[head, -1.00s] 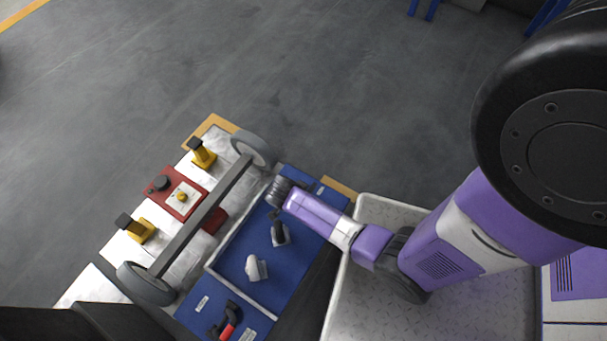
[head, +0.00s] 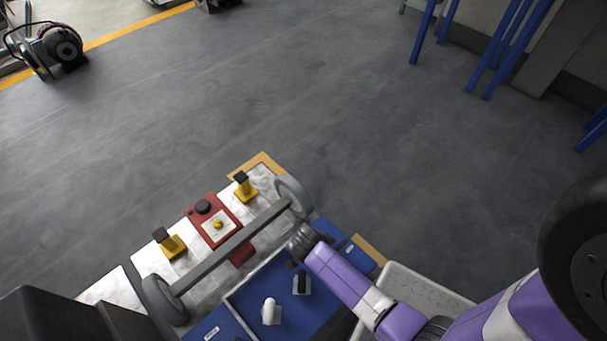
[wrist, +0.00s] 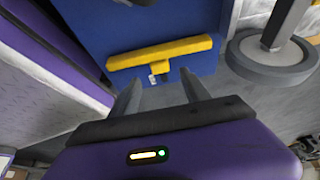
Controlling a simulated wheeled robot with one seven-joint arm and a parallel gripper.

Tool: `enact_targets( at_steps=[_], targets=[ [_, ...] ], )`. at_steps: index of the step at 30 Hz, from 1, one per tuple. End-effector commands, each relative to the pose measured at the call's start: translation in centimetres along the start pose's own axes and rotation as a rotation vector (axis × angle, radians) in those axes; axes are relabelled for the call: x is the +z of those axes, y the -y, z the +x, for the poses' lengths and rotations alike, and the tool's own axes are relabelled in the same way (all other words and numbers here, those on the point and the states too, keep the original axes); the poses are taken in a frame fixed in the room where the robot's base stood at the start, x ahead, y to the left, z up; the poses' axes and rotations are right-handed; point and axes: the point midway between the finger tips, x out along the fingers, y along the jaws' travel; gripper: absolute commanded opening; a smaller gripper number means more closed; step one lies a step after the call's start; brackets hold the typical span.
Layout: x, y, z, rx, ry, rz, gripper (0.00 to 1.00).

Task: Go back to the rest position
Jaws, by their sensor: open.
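My gripper (wrist: 160,92) is open, with its two grey fingers apart and nothing between them in the wrist view. Beyond the fingertips a yellow bar-shaped part (wrist: 165,52) lies on a blue surface; I cannot tell how far off it is. The fingers are hard to make out there.
A grey axle (head: 235,245) with wheels (head: 293,197) spans the white bench beside the red fixture (head: 215,222) and yellow clamps (head: 245,188). A white part (head: 270,311) and a dark one (head: 302,281) sit on the blue board. A pale tray (head: 425,290) is at right.

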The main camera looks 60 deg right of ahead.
Motion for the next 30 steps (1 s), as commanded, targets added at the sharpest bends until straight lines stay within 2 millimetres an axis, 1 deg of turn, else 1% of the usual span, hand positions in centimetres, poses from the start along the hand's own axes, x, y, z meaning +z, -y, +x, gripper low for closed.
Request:
enact_targets(
  at_steps=[7, 10, 11, 12, 14, 15, 17, 19, 20, 21, 23, 24, 26, 27, 29, 30],
  targets=[
    [0.0, 0.0, 0.0, 0.0, 0.0, -0.004, 0.55],
    [0.0, 0.3, 0.0, -0.014, 0.0, -0.05, 0.55],
    [0.1, 0.7, 0.0, -0.029, 0.001, -0.077, 0.55],
    [0.2, 1.5, -0.1, -0.061, 0.004, -0.121, 0.55],
    [0.2, 3.7, -0.8, -0.143, 0.007, -0.198, 0.55],
    [0.1, 5.6, -1.7, -0.215, 0.004, -0.25, 0.55],
    [0.1, 7.7, -3.2, -0.328, -0.006, -0.332, 0.55],
    [0.6, 9.1, -5.3, -0.46, -0.028, -0.435, 0.55],
    [0.9, 9.5, -6.3, -0.516, -0.041, -0.478, 0.55],
    [1.3, 9.8, -7.9, -0.592, -0.065, -0.536, 0.55],
    [2.0, 9.8, -10.5, -0.707, -0.109, -0.623, 0.55],
    [2.3, 9.5, -12.2, -0.778, -0.145, -0.673, 0.55],
    [2.6, 8.8, -14.9, -0.872, -0.201, -0.741, 0.55],
    [2.7, 8.2, -16.7, -0.929, -0.241, -0.78, 0.55],
    [2.6, 7.1, -19.3, -1.005, -0.303, -0.833, 0.55],
    [2.5, 6.2, -21.0, -1.051, -0.345, -0.863, 0.55]
  ],
)
